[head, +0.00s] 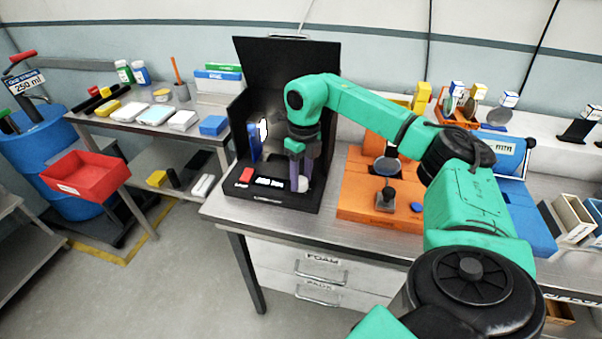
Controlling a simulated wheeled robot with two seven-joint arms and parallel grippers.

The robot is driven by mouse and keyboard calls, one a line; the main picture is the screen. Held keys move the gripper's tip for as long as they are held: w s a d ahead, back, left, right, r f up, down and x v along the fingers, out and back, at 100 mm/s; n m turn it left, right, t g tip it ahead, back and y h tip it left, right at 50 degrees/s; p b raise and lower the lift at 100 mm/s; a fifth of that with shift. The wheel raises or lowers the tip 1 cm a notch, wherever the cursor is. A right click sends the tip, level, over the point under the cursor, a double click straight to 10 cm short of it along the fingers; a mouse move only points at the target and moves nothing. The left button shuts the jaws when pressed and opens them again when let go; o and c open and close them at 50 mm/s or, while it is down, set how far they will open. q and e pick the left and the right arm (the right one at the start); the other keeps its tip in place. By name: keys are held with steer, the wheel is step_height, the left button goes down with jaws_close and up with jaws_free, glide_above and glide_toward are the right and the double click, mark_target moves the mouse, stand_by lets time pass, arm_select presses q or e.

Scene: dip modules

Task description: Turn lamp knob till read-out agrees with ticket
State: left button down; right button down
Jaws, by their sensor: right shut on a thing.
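The black lamp box (268,198) stands at the left end of the metal bench, with tall dark panels behind it. On its front are a red part (246,175), a small white read-out strip (270,182) too small to read, and a pale round knob (303,184). My right gripper (302,180) points down over the box with its purple fingers shut on the knob. A bright spot (264,130) shows inside the panels beside a blue upright part (254,142). I cannot pick out the ticket for certain. My left gripper is out of view.
An orange fixture (355,195) stands close to the right of the box, with my right arm passing above it. A shelf table (110,122) with bottles and small blocks is at the left, beside a red tray (85,175) and blue drum. Open floor lies in front.

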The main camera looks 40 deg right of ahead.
steer(key=m, duration=0.2)
steer(key=m+p, duration=0.1)
steer(key=shift+r+m, duration=0.25)
steer(key=shift+m, duration=0.15)
steer(key=m, duration=0.3)
steer(key=shift+m+t+p, duration=0.3)
steer(key=shift+p, duration=0.1)
steer(key=m, duration=0.3)
steer(key=shift+m+p, duration=0.3)
steer(key=shift+p, duration=0.05)
steer(key=shift+m, duration=1.9)
steer(key=shift+d, duration=0.1)
steer(key=c, duration=0.6)
jaws_free()
steer(key=shift+o, duration=1.1)
steer(key=shift+f, duration=0.1)
